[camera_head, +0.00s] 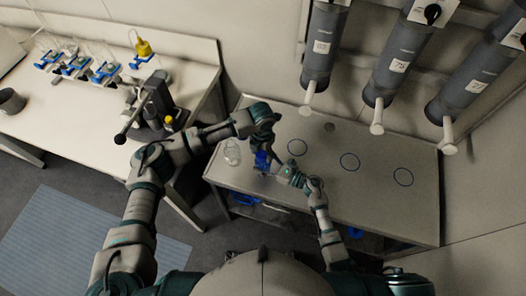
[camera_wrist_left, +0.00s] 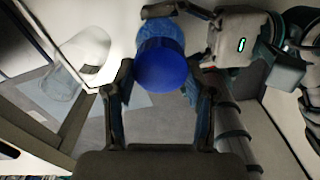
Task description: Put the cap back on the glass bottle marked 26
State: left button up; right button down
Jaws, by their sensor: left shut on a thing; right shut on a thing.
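My left gripper (camera_head: 265,132) reaches down over the table and is shut on a blue cap (camera_wrist_left: 162,65). The cap also shows as a blue patch in the head view (camera_head: 262,160). My right gripper (camera_head: 279,171) comes from the right, just beside and below the cap, and its dark fingers (camera_wrist_left: 178,12) show behind the cap. It is shut on what seems to be the glass bottle, mostly hidden by the cap and fingers. I cannot tell whether the cap touches the bottle's neck. No number 26 is readable.
Blue rings (camera_head: 350,162) mark the table (camera_head: 400,215) to the right. Grey cylinders with labels (camera_head: 398,66) hang above. A white bench (camera_head: 70,100) with glassware stands at left.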

pick_arm(q)
jog(key=m, duration=0.3)
jog(key=shift+w+a, duration=0.1)
jog(key=shift+w, duration=0.1)
jog(key=o, duration=0.8)
jog(key=shift+s+r, duration=0.1)
jog(key=shift+r, duration=2.2)
jog(key=shift+c, duration=0.3)
